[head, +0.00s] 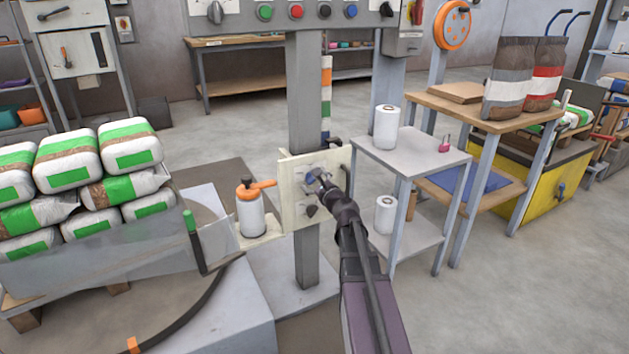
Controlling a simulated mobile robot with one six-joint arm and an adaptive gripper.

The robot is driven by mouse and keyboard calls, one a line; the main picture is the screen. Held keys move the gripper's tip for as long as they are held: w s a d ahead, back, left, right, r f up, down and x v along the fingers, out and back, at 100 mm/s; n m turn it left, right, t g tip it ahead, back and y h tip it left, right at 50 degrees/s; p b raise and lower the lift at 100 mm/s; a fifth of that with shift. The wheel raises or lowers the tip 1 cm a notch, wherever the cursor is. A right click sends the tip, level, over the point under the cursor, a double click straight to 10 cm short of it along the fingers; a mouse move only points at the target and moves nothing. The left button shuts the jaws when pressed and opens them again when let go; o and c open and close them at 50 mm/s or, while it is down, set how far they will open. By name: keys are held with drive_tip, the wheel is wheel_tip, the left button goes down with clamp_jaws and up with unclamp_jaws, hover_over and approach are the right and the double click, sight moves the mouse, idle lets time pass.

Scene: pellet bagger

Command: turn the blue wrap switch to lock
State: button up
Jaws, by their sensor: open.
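A small round blue control (351,11) sits near the right end of the grey control panel (240,22) at the top of the head view; I cannot tell its setting or whether it is the wrap switch. A cream plate (293,208) with small dark knobs is fixed to the grey post lower down, at the middle of the view. My gripper (317,179) is open in front of this plate, well below the blue control. My gripper and arm hide part of the plate, and I cannot tell whether they touch it.
A white bottle with an orange top (251,214) stands left of the plate. Wrapped bags (66,162) are stacked at the left. A grey two-level stand (425,160) with white rolls is at the right. Open floor (535,280) lies at the lower right.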

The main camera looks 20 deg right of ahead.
drive_tip(key=s, duration=1.2)
drive_tip(key=shift+d, duration=0.2)
idle(0.4)
drive_tip(key=a+f+n+g+y+p, duration=0.3)
drive_tip(key=a+n+g+y+p, duration=0.3)
drive_tip(key=a+n, duration=0.95)
drive_tip(key=s+a+f+n+g+h+p, duration=0.45)
drive_tip(key=s+a+n+g, duration=0.35)
drive_tip(key=s+n+g, duration=0.3)
wheel_tip(320, 180, up, 38)
drive_tip(key=s+n+g+h+p, duration=0.1)
drive_tip(key=s+n+h+p, duration=0.1)
drive_tip(key=p, duration=3.7)
drive_tip(key=shift+s+d+r+n, duration=0.15)
drive_tip(key=shift+s+r+n, duration=0.15)
drive_tip(key=shift+n, duration=0.35)
drive_tip(key=shift+f, duration=0.1)
